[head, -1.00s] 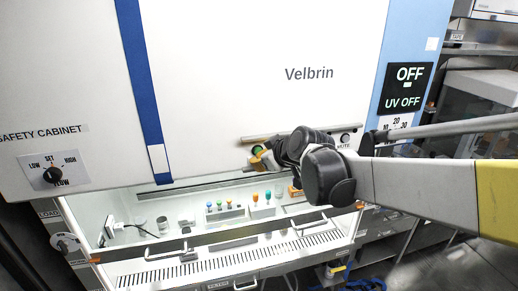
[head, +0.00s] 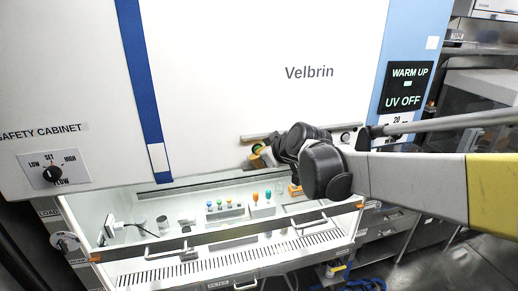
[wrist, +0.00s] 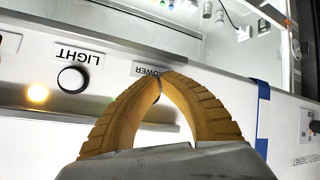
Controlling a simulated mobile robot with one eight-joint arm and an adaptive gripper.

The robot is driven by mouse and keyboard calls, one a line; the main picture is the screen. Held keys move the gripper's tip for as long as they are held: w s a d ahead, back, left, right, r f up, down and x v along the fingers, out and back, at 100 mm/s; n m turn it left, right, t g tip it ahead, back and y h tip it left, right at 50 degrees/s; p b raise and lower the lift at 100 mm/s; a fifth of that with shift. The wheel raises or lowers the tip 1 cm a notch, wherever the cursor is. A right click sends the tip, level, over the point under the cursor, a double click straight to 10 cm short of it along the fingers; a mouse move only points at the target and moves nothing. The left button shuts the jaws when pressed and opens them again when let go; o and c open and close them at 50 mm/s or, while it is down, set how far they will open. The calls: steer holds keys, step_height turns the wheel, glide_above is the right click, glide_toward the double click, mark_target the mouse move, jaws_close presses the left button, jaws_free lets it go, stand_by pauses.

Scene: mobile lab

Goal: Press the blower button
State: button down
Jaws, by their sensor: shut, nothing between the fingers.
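The safety cabinet (head: 250,90) has a white front panel with a strip of controls along its lower edge. In the wrist view a label partly reading "OWER" (wrist: 147,71) shows right by my fingertips. In the head view my gripper (head: 257,151) is at the panel's lower edge, partly hidden by my arm. The status display (head: 405,85) reads "WARM UP" and "UV OFF".
A FLOW knob (head: 52,175) is at the panel's far left. Vials and bottles stand inside the cabinet below the panel.

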steer(key=shift+s, duration=0.15)
steer(key=shift+s+d, duration=0.25)
steer(key=shift+s, duration=0.5)
steer(key=s, duration=0.2)
steer(key=s+d, duration=0.1)
steer(key=s, duration=0.1)
steer(key=shift+s+d+p, duration=0.15)
steer(key=shift+s+p, duration=0.15)
steer(key=shift+s, duration=0.1)
stand_by(0.5)
steer(key=s+d+f+m+h+b, duration=0.2)
steer(key=s+d+f+b, duration=0.4)
steer(key=f+b, duration=0.5)
steer(key=s+d+f+m+g+h+b, duration=0.1)
steer(key=s+d+f+m+b, duration=0.3)
steer(key=s+f+b, duration=0.6)
steer(key=s+d+f+m+g+h+b, duration=0.1)
steer(key=s+d+f+m+b, duration=0.3)
steer(key=f, duration=1.4)
steer(key=s+d+h+b, duration=0.1)
steer(key=s+d+b, duration=0.3)
steer(key=b, duration=0.4)
steer(key=shift+s+d+h, duration=0.15)
steer(key=shift+s+h, duration=0.15)
steer(key=shift+s, duration=0.25)
